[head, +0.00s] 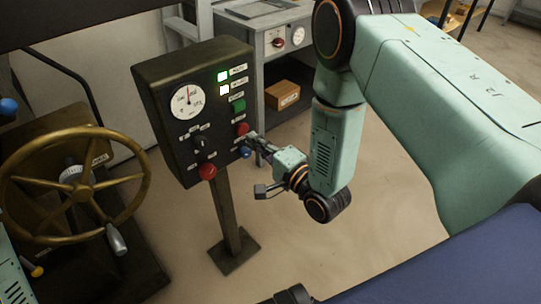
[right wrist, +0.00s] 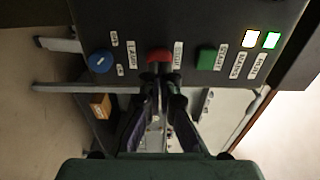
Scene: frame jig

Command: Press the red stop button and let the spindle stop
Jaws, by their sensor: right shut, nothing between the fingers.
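A dark control panel (head: 165,85) stands on a post. The red button (head: 241,129) sits on its right side, below the green button (head: 238,106) and above a blue knob (head: 245,152). In the right wrist view the red button (right wrist: 160,55) lies between the blue knob (right wrist: 99,62) and the green button (right wrist: 206,57). My right gripper (head: 250,139) is shut and empty, its tips right at the red button. In the right wrist view the tips (right wrist: 163,82) overlap the button's near edge; I cannot tell whether they touch. My left gripper is out of view. I cannot make out the spindle.
Two indicator lamps (head: 223,77) are lit. A brass handwheel (head: 75,183) stands left. A cardboard box (head: 282,95) lies behind.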

